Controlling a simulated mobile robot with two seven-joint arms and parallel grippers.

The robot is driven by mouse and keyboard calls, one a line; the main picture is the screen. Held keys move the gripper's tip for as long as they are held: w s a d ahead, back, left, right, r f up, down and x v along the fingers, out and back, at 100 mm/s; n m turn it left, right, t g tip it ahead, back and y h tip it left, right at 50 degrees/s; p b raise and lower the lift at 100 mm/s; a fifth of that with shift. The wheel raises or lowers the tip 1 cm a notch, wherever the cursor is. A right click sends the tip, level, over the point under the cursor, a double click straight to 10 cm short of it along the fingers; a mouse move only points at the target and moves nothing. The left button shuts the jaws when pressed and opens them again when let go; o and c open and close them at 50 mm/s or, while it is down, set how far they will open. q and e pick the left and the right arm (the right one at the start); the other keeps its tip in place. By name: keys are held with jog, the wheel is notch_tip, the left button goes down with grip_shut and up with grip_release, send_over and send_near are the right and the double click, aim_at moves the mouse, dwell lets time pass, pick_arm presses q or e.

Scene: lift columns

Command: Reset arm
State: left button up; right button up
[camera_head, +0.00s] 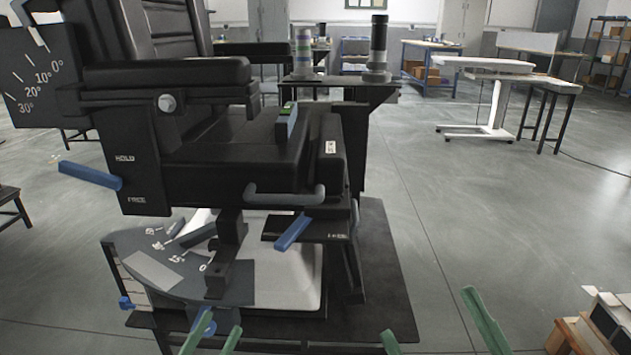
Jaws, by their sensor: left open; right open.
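A black adjustable chair (240,165) stands in the left half of the view. Its black armrest (165,72) lies level across the upper left. An angle scale (35,80) marked 0° to 30° is beside the backrest. A blue lever (90,175) sticks out left beside the HOLD and FREE labels. Another blue lever (293,233) is under the seat front. My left gripper (223,321) shows two green fingers, apart and empty, at the bottom, in front of the chair's base. My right gripper (428,311) is open and empty over bare floor, right of the base.
A grey dial plate (180,262) with a blue knob (126,303) sits low at the chair's base, on a black floor plate (385,270). A wooden crate (570,338) with boxes is at bottom right. A white table (485,66) stands behind.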

pick_arm(q)
jog(key=s+d+r+n+h+p, duration=0.1)
jog(key=s+d+r+h, duration=0.1)
jog(key=s+r, duration=0.45)
jog(key=s+d+r+n+h, duration=0.15)
jog(key=s+r, duration=0.25)
jog(key=r, duration=0.6)
jog(key=w+a+f+n+y+p, duration=0.1)
jog(key=w+n+y+p, duration=0.35)
jog(key=p, duration=0.45)
pick_arm(e)
jog(key=w+d+f+m+g+h+p, duration=0.3)
jog(key=w+m+g+h+p, duration=0.3)
jog(key=h+p, duration=0.45)
pick_arm(q)
jog(key=s+a+f+n+g+y+p, duration=0.4)
jog(key=s+f+g+y+p, duration=0.3)
jog(key=p, duration=0.9)
notch_tip(320, 180, down, 3)
jog(key=n+g, duration=0.1)
jog(key=g, duration=0.4)
jog(key=shift+s+a, duration=0.15)
jog(key=shift+a, duration=0.05)
pick_arm(e)
jog(key=s+d+f+m+g+h, duration=0.2)
jog(key=s+f+m+g, duration=0.2)
jog(key=s+f+g, duration=0.2)
jog(key=shift+s+f, duration=0.45)
jog(key=shift+s, duration=0.8)
